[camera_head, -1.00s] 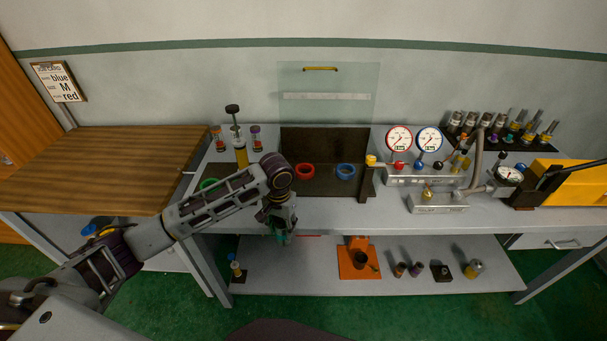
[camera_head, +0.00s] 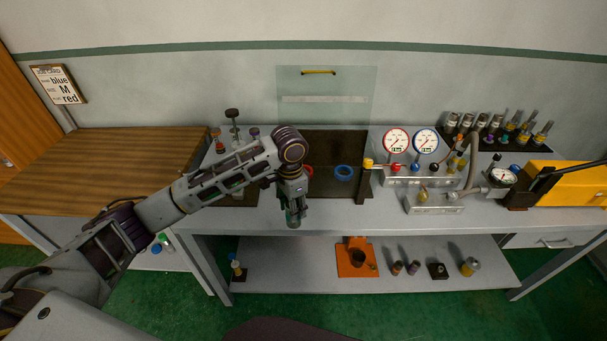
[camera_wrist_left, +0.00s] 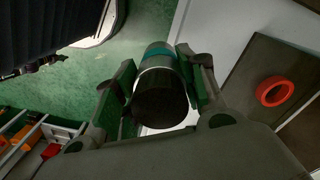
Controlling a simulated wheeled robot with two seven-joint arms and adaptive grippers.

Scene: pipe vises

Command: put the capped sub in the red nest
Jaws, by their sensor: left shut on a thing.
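My left gripper (camera_head: 294,213) is shut on a capped sub, a dark cylinder with a teal band; the sub (camera_wrist_left: 161,95) sits between the two fingers in the left wrist view. The gripper hangs at the front edge of the bench, in front of the dark mat. The red nest, a red ring (camera_head: 309,171), lies on the mat just behind the gripper, partly hidden by my arm in the head view. In the left wrist view the whole red ring (camera_wrist_left: 275,91) shows to the right of the sub, apart from it. My right gripper is not in view.
A blue ring (camera_head: 343,172) lies right of the red one. A clear panel (camera_head: 326,100) stands behind the mat (camera_head: 330,145). A yellow-topped post (camera_head: 366,182) and gauge manifold (camera_head: 410,181) stand to the right. A lower shelf (camera_head: 305,270) lies below the bench.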

